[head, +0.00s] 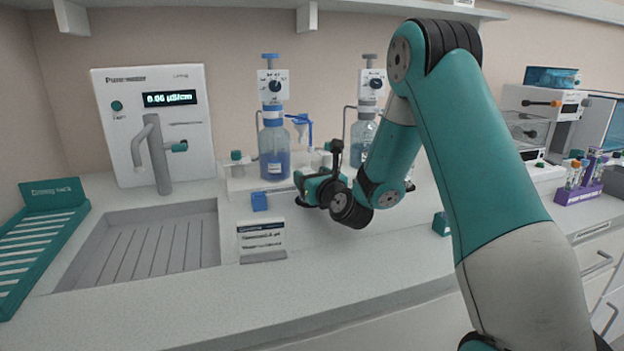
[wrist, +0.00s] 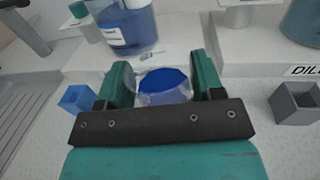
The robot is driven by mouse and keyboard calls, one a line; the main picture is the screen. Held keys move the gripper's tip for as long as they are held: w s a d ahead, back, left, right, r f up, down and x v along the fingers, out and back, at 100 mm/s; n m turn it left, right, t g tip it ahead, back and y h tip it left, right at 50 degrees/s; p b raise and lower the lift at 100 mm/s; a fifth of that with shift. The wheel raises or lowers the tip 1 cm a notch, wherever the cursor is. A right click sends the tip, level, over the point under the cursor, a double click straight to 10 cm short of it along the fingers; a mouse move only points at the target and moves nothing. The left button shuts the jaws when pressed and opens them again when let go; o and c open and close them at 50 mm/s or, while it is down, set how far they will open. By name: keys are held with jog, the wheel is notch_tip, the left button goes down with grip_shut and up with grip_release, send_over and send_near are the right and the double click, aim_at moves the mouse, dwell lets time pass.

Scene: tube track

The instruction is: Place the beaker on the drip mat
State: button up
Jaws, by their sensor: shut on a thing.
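In the wrist view a clear beaker with blue liquid (wrist: 165,86) sits between the two green fingers of my gripper (wrist: 163,76), which is shut on it. In the head view my gripper (head: 301,187) is low over the counter, in front of the blue bottle dispenser. The beaker is hidden or too small to make out there. A grey ribbed recessed tray (head: 70,278) lies at the left, below the water unit's tap, well to the left of my gripper. No separate mat stands out, and I cannot tell whether this tray is the drip mat.
The blue bottle dispenser (head: 274,150) and a second dispenser (head: 364,133) stand behind my gripper. A small blue box (head: 260,201) and a label card (head: 262,241) are just left of it. A green drying rack (head: 40,240) is at far left. The front counter strip is clear.

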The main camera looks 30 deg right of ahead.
jog(key=o, duration=1)
jog(key=shift+f, duration=0.1)
jog(key=shift+c, duration=0.2)
jog(key=shift+r, duration=0.2)
jog(key=s+b, duration=0.2)
jog(key=s, duration=0.1)
jog(key=s+a+b, duration=0.1)
jog(key=s+b, duration=0.5)
jog(key=shift+s+a+f, duration=0.2)
jog(key=shift+a+f, duration=0.05)
jog(key=shift+a, duration=0.1)
jog(key=shift+s+a+b, duration=0.15)
jog(key=shift+s+b, duration=0.05)
jog(key=shift+b, duration=0.25)
jog(key=shift+s+b, duration=0.55)
jog(key=shift+b, duration=0.3)
jog(key=shift+s+r+b, duration=0.15)
jog(key=shift+s+b, duration=0.3)
jog(key=shift+b, duration=0.05)
jog(key=shift+r, duration=0.1)
